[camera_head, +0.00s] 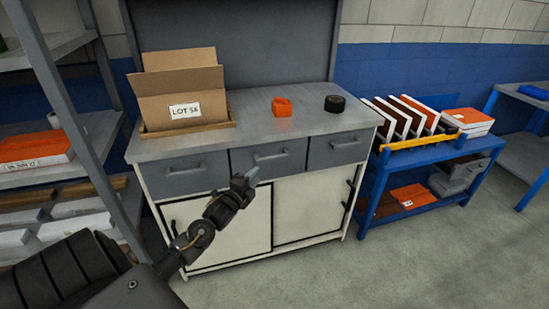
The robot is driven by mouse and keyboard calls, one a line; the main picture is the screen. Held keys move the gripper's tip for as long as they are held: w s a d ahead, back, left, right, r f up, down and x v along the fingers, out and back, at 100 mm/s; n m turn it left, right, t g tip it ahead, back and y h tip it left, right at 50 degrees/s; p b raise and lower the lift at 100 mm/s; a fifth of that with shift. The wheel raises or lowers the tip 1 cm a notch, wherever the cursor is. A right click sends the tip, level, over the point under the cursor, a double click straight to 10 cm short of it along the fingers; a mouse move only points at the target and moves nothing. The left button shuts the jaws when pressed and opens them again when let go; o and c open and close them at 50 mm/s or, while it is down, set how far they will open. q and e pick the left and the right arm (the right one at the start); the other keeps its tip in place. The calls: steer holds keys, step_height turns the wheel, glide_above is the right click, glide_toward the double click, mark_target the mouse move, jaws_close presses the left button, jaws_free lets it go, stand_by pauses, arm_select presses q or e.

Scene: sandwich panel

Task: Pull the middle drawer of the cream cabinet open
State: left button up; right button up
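The cream cabinet (300,206) stands ahead with a grey worktop and a row of grey drawers. The middle drawer (241,160) looks shut, its front in line with the drawers on either side. Its bar handle (270,156) is in plain view. My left gripper (253,173) is in front of the lower part of the middle drawer, below and left of the handle and apart from it in the picture. Its fingertips are small and seen from behind, so I cannot tell whether they are open. My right gripper is not in view.
A cardboard box (202,107) in a tray, an orange item (281,107) and a black roll (335,103) are on the worktop. Grey shelving (75,145) stands close on the left, a blue cart (440,158) on the right.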

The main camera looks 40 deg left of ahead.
arm_select(q)
steer(key=w, duration=0.3)
steer(key=w+a, duration=0.1)
steer(key=w, duration=0.3)
steer(key=w+a, duration=0.1)
steer(key=w, duration=0.2)
steer(key=shift+w+f, duration=0.15)
steer(key=shift+w, duration=0.25)
steer(key=shift+d, duration=0.1)
